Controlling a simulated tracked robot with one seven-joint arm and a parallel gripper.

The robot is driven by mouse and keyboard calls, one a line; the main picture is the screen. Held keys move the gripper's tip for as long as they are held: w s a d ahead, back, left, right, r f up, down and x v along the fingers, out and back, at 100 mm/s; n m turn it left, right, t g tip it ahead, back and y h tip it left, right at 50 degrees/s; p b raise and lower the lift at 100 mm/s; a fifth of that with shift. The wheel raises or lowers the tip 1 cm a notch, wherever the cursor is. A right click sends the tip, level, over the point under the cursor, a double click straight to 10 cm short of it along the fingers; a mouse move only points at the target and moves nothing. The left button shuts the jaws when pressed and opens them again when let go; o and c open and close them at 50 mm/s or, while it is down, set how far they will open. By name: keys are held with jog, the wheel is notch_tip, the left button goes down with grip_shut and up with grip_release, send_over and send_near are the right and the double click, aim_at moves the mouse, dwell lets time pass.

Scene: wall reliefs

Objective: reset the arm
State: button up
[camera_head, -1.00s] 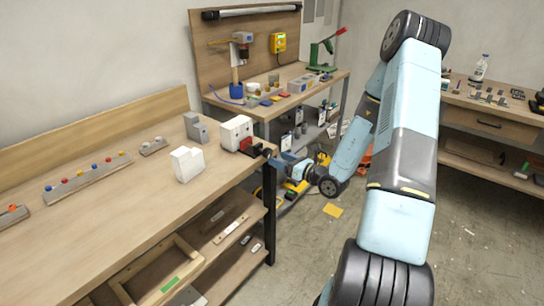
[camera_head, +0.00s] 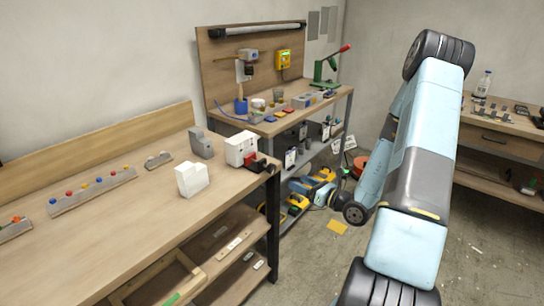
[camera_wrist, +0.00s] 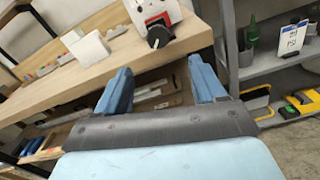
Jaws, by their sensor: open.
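My gripper (camera_wrist: 160,82) is open and empty in the wrist view, its two blue fingers apart with the front edge of the wooden bench beyond them. In the head view my gripper (camera_head: 308,187) hangs off the bench's right end, in front of the lower shelving and apart from the bench. My arm (camera_head: 415,175) reaches down across the right side of that view. A white device with a red part and black knob (camera_head: 241,149) stands at the bench's right corner; it also shows beyond the fingers in the wrist view (camera_wrist: 152,14).
The wooden bench (camera_head: 120,232) carries a white block (camera_head: 191,179), a grey block (camera_head: 201,143) and a strip of coloured buttons (camera_head: 92,190). A tool bench (camera_head: 265,126) stands behind. Shelving with yellow items stands right in the wrist view.

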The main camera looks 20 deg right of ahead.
jog(key=s+a+r+n+g+y, duration=0.1)
jog(key=s+a+r+n+g, duration=1.4)
jog(key=n, duration=0.4)
jog(key=s+d+r+n+t+h, duration=0.3)
jog(key=s+d+r+n+h, duration=0.1)
jog(key=r, duration=0.4)
jog(key=s+d+r+n+t+h, duration=0.3)
jog(key=s+d+r+n+h, duration=0.1)
jog(key=s+r+n+h, duration=0.3)
jog(key=shift+d+r+n+h, duration=0.35)
jog(key=shift+r+n, duration=0.15)
jog(key=shift+n, duration=0.2)
